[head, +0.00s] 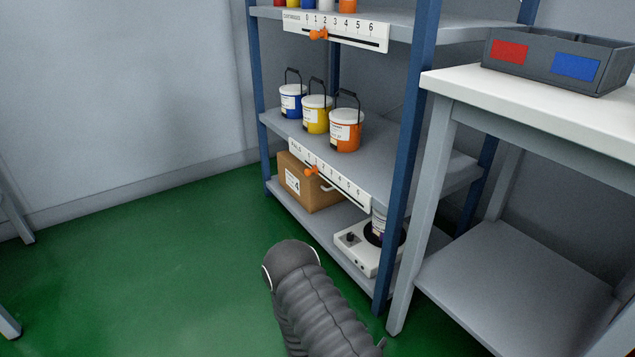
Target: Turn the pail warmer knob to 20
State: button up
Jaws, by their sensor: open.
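The pail warmer (356,255) is a white, low box with a dark round plate on the bottom shelf of the rack, at the right end. Its small black knob (350,237) is on the front left part; its setting and any numbers are too small to read. A pail or can (378,222) with a pale label stands on the plate, partly hidden by the shelf above and the blue post. My arm, in a dark ribbed sleeve, rises from the bottom middle, in front of the rack. My gripper is not in view.
The rack's blue post (408,170) stands close to the warmer's right side. The middle shelf (400,165) overhangs it. A cardboard box (308,185) sits left of it. Blue, yellow and orange pails stand above. A white table (540,105) is at right. Green floor (150,260) is clear at left.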

jog(key=s+d+r+m+g+h+p, duration=0.1)
jog(key=s+d+r+m+g+h, duration=0.35)
jog(key=s+r+m+g, duration=0.75)
jog(key=s+a+r+m+y+p, duration=0.1)
jog(key=a+r+m+y+p, duration=0.1)
jog(key=r+m+y, duration=0.45)
jog(key=s+a+r+m+g+y+p, duration=0.1)
jog(key=s+a+r+m+y, duration=0.15)
jog(key=r, duration=0.75)
jog(key=s+a+r+m+y+p, duration=0.1)
jog(key=a+r+m+y+p, duration=0.1)
jog(key=r+m+y, duration=0.5)
jog(key=s+d+r+m+t+p, duration=0.1)
jog(key=r+t, duration=0.5)
jog(key=r, duration=1.1)
jog(key=shift+s+d+m+p, duration=0.4)
jog(key=shift+s+d+p, duration=0.55)
jog(key=shift+s, duration=0.25)
jog(key=shift+r, duration=0.1)
